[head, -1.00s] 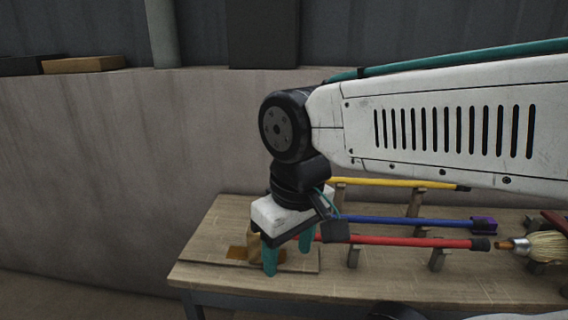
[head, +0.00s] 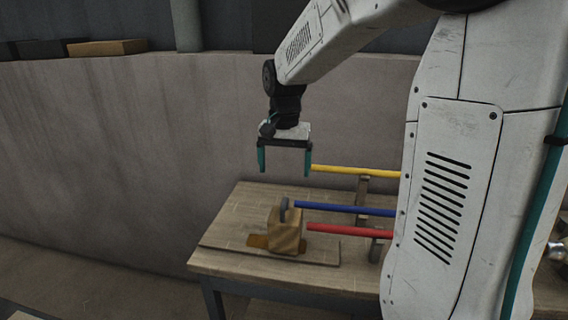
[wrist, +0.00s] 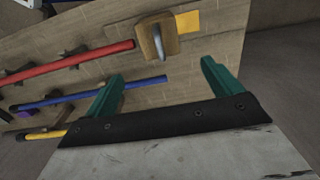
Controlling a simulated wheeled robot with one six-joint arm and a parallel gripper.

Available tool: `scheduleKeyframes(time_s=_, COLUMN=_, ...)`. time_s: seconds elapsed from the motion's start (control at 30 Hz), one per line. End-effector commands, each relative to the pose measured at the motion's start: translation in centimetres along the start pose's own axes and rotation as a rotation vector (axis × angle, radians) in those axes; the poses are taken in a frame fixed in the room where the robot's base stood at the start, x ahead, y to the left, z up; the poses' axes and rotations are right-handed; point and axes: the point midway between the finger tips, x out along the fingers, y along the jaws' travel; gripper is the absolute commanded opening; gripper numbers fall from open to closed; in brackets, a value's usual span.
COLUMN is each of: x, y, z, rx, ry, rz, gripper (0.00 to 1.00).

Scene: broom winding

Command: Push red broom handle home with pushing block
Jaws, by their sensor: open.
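The pushing block (head: 284,234) is a wooden block with a grey loop handle on top, standing on a thin board at the table's left end. It also shows in the wrist view (wrist: 145,42). The red broom handle (head: 350,231) lies level, its left end close to the block's right side; I cannot tell if they touch. It also shows in the wrist view (wrist: 70,66). Its right end and the red broom's head are hidden behind my arm. My gripper (head: 285,172) is open and empty, pointing down, well above the block; its teal fingers also show in the wrist view (wrist: 162,72).
A blue handle (head: 345,209) and a yellow handle (head: 350,171) lie behind the red one on wooden supports. A curved wall (head: 130,160) stands behind the table (head: 230,215). Air around my gripper is clear.

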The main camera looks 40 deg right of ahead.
Motion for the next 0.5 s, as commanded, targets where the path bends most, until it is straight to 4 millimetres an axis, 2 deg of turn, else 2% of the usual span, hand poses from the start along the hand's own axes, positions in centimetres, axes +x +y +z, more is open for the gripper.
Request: scheduleKeyframes(time_s=0.5, x=5.7, y=0.1, z=0.1, rx=-0.002, ry=-0.002, rz=0.003, gripper=0.91)
